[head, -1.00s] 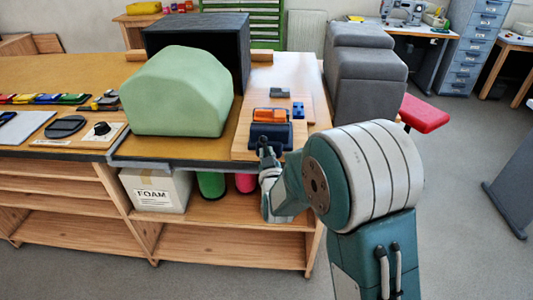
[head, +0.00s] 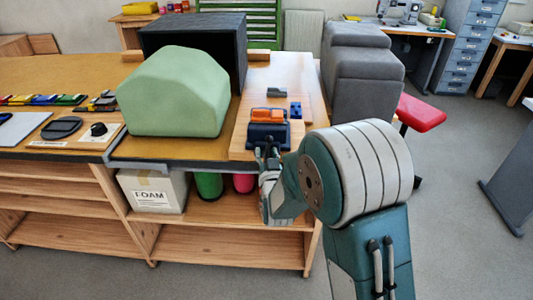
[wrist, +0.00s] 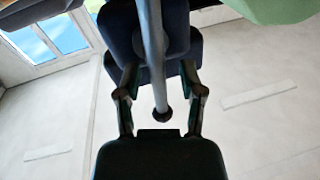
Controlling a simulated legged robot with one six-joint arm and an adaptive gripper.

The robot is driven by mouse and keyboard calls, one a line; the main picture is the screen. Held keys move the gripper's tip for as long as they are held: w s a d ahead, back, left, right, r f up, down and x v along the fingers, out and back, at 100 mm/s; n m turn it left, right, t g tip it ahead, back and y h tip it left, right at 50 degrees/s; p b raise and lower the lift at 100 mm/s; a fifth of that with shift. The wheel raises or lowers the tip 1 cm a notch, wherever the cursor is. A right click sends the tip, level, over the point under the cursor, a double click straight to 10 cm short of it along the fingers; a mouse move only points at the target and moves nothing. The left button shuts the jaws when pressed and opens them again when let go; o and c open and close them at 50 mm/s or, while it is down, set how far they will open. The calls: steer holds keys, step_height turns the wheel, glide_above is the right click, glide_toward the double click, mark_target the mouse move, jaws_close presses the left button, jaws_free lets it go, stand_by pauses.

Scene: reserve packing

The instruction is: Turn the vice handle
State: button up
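The vice (head: 268,136) is dark blue with an orange part (head: 267,115) on top, and sits at the front edge of a wooden board. In the wrist view its dark blue body (wrist: 183,48) fills the upper middle. A grey metal bar with a dark knob at its end, the vice handle (wrist: 157,65), runs down the picture between my fingers. My gripper (wrist: 161,98) is open, one finger on each side of the bar, with gaps showing. In the head view my gripper (head: 267,158) is just in front of the vice; the handle is hard to make out there.
A pale green block (head: 175,95) and a black open box (head: 200,45) stand left of the vice. Grey padded blocks (head: 360,75) stand to the right.

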steer(key=s+d+f, duration=0.1)
steer(key=s, duration=1)
steer(key=shift+s+d, duration=0.4)
steer(key=d+r+g, duration=0.4)
steer(key=s+d+r+g+h, duration=0.1)
steer(key=s+d+r+g, duration=0.1)
steer(key=s, duration=0.5)
steer(key=s+d+r+g+h, duration=0.1)
steer(key=s+d+g, duration=0.3)
steer(key=s, duration=0.4)
steer(key=s+d+r+g+h, duration=0.1)
steer(key=s+d+r+g, duration=0.2)
steer(key=s, duration=0.4)
steer(key=shift+s+d, duration=0.25)
steer(key=shift+d, duration=0.65)
steer(key=shift+r, duration=0.1)
